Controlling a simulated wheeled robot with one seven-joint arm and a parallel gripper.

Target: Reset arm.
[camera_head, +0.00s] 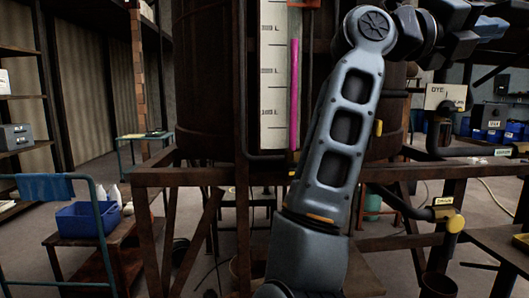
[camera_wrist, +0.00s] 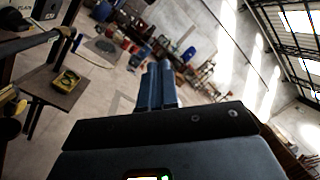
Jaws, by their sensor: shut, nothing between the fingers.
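My gripper (camera_wrist: 156,88) shows in the wrist view, its two blue-grey fingers side by side and shut with nothing between them. It points out over the open workshop floor and touches nothing that I can see. In the head view my grey arm (camera_head: 345,130) stands raised in front of the vat, with its upper links bent to the right edge. The fingertips are not clear in the head view.
A large rusty vat (camera_head: 207,80) with a white level gauge (camera_head: 273,75) and pink column stands on a brown frame (camera_head: 190,177). A dye box (camera_head: 445,96) and pipes with yellow knobs are at right. A blue bin (camera_head: 88,219) sits at left.

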